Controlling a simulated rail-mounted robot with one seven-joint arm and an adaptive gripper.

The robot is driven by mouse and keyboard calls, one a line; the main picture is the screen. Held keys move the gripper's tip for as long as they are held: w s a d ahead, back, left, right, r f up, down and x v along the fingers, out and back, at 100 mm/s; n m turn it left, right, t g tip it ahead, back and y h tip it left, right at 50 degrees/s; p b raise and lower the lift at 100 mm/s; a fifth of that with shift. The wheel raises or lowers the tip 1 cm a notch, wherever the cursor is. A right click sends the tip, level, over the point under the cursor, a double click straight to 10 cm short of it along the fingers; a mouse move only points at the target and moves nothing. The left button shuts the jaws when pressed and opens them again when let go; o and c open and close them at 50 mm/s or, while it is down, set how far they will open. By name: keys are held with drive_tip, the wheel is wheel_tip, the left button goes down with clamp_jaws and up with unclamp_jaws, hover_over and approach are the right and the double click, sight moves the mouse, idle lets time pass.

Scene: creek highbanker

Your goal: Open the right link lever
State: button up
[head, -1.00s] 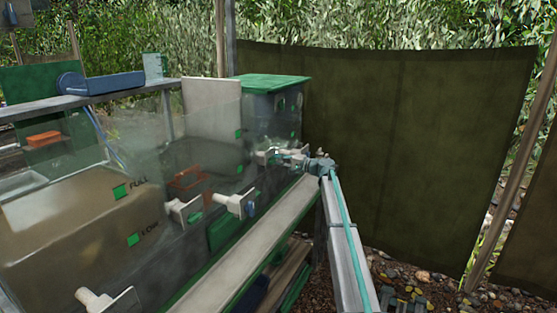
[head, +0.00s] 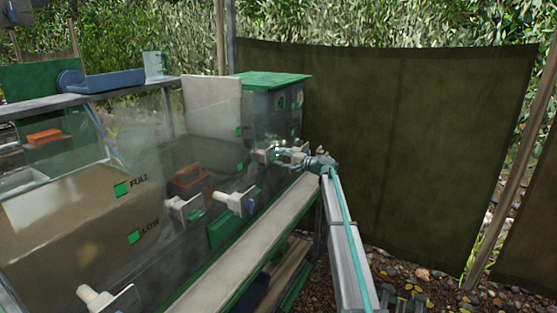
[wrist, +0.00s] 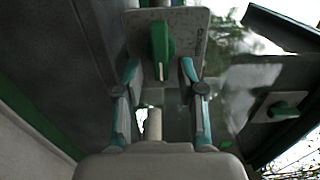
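A green lever (wrist: 161,45) stands upright on a pale plate (wrist: 188,28) at the top middle of the wrist view. My gripper (wrist: 160,72) is open, with one teal-edged finger on each side below the lever. The fingers look apart from it. In the head view my gripper (head: 288,157) is at the far end of the clear-walled tank, beside a white fitting (head: 268,153). The lever is too small there to make out clearly. I cannot tell from any marking whether this is the right link lever.
A second green lever (wrist: 284,109) sits on a plate to the right in the wrist view. White fittings (head: 238,202) stick out along the tank's clear wall (head: 150,215). A pale ledge (head: 245,250) runs below them. A dark green screen (head: 400,150) hangs behind.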

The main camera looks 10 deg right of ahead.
drive_tip(key=v, duration=1.2)
drive_tip(key=v, duration=1.2)
drive_tip(key=shift+b, duration=0.45)
